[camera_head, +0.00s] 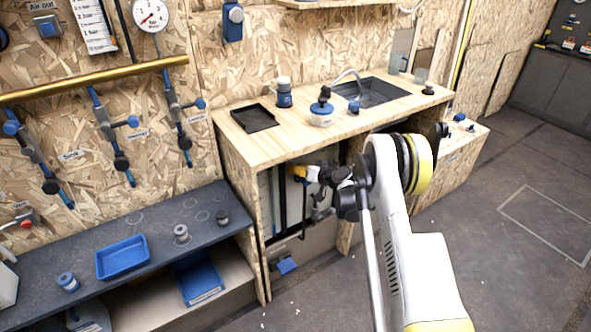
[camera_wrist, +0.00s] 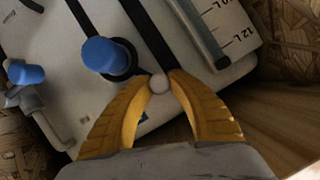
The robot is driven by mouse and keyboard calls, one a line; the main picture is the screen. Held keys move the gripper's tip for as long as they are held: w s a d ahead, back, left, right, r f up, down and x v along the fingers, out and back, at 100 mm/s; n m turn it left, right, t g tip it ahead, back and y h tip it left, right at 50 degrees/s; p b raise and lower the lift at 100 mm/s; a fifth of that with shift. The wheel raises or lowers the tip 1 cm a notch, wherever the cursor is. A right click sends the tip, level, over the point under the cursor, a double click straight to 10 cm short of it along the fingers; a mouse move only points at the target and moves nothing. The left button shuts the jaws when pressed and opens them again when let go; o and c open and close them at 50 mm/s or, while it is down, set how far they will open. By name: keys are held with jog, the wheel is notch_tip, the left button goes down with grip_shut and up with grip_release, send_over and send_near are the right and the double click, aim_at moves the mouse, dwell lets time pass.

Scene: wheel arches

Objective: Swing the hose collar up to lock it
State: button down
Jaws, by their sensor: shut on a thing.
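In the wrist view, the yellow fingers of my gripper (camera_wrist: 159,84) are closed on a small pale round knob (camera_wrist: 159,83). The knob sits beside a black ring (camera_wrist: 128,72) around a blue cylindrical part (camera_wrist: 104,55). This ring looks like the hose collar, and the knob seems to be its end, but the joint between them is partly hidden. In the head view, my gripper (camera_head: 299,171) is inside the open bay under the counter, at the front of a pale tank (camera_head: 266,205). My arm hides part of the bay.
A second blue knob (camera_wrist: 26,73) on a grey fitting is left in the wrist view. Black straps cross the tank, and a litre scale (camera_wrist: 222,30) stands at the upper right. The wooden counter (camera_head: 275,145) roofs the bay; its side panel (camera_head: 236,190) is close left.

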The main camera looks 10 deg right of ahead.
jog(key=c, duration=1.2)
grip_release()
jog(key=v, duration=1.2)
jog(key=shift+f, duration=0.1)
